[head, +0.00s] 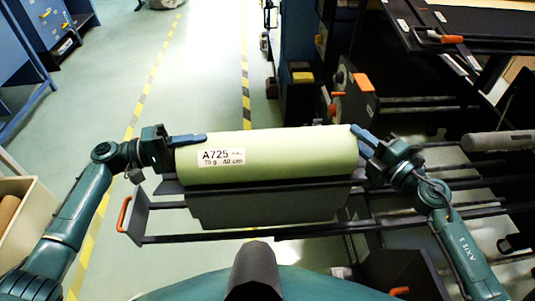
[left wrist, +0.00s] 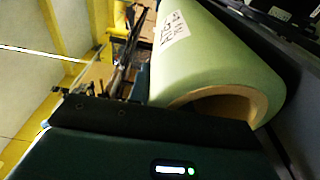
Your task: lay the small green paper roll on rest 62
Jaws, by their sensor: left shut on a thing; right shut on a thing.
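A pale green paper roll (head: 265,155) lies level across the middle of the head view, with a white label reading A725, 70 g, 40 cm. My left gripper (head: 190,140) is shut on its left end, and my right gripper (head: 364,138) is shut on its right end. In the left wrist view the roll (left wrist: 215,60) shows its open cardboard core facing the camera. Below the roll is a dark grey rest-like carrier (head: 265,208) on rails; I cannot tell whether the roll touches it. No number 62 is readable.
Dark rails (head: 300,231) run beneath the roll, with an orange handle (head: 123,214) at their left end. A grey roll (head: 500,144) lies at the right. A box holding a brown roll (head: 8,208) stands at the left. Dark machinery (head: 340,60) stands behind.

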